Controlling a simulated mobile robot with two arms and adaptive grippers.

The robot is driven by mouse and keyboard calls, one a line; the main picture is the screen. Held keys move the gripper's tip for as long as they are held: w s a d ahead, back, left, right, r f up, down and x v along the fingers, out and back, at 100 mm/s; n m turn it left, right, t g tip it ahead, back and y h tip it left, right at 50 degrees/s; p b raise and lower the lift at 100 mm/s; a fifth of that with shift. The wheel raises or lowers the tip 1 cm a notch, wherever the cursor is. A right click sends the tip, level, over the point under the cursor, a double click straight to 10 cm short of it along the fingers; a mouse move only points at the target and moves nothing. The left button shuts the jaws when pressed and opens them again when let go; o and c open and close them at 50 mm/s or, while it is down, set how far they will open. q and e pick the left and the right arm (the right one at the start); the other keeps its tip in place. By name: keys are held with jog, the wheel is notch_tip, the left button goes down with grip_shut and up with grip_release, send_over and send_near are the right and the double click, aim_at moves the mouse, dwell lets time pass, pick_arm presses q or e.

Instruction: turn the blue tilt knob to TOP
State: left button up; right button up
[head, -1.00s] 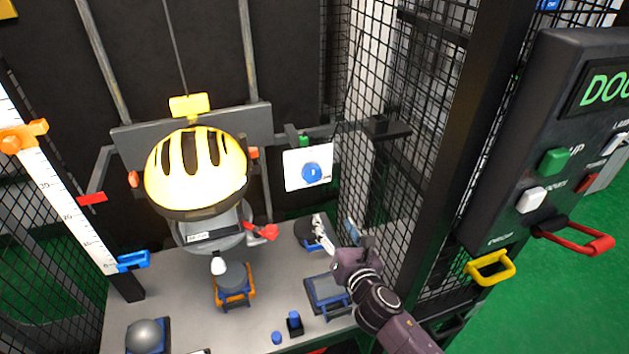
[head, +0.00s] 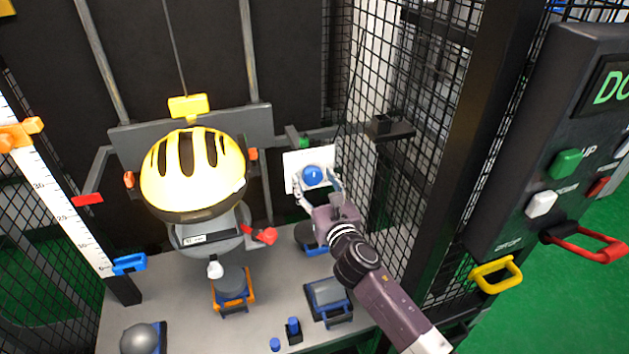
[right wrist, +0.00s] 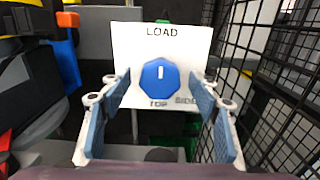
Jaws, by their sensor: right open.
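The blue tilt knob (head: 315,175) sits on a white plate (head: 294,165) beside the helmet rig. In the right wrist view the knob (right wrist: 160,82) is faceted, and its short white mark is upright, towards the word LOAD. TOP is printed below the knob, and a partly hidden label, seemingly SIDE, is at lower right. My right gripper (head: 319,188) is open in front of the plate. In the wrist view its blue-padded fingers are left and right of the knob, with gaps on both sides. My left gripper is not in view.
A yellow helmet (head: 194,168) on its carriage and a red handle (head: 263,236) are left of the plate. Black mesh (head: 440,120) stands close on the right of my right arm. Several anvils and small parts rest on the grey base (head: 190,300) below.

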jog(key=shift+w, duration=0.1)
jog(key=c, duration=1.2)
jog(key=shift+o, duration=0.2)
